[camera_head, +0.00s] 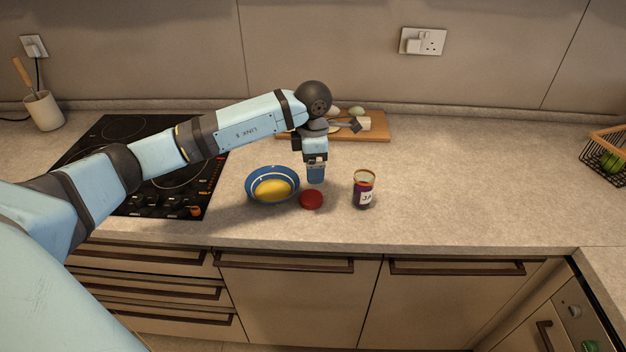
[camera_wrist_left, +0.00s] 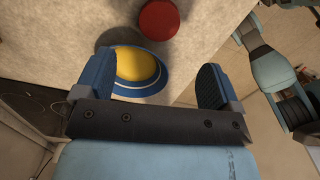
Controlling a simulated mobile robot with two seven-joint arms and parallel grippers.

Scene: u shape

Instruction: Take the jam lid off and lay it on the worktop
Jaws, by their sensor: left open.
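The jam jar (camera_head: 364,190) stands upright and without a lid on the worktop, right of my left gripper. The red jam lid (camera_head: 311,200) lies on the worktop between the bowl and the jar. The lid also shows at the top of the left wrist view (camera_wrist_left: 159,19). My left gripper (camera_head: 315,178) points down just above and behind the lid, apart from it. In the left wrist view its two fingers (camera_wrist_left: 155,86) are spread with nothing held between them. My right gripper is not in view.
A blue bowl (camera_head: 256,197) with yellow contents sits left of the lid. A wooden board (camera_head: 376,134) with food lies behind the gripper. The hob (camera_head: 120,130) is at left, a wire basket (camera_head: 607,160) at far right. The worktop (camera_head: 470,190) right of the jar is clear.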

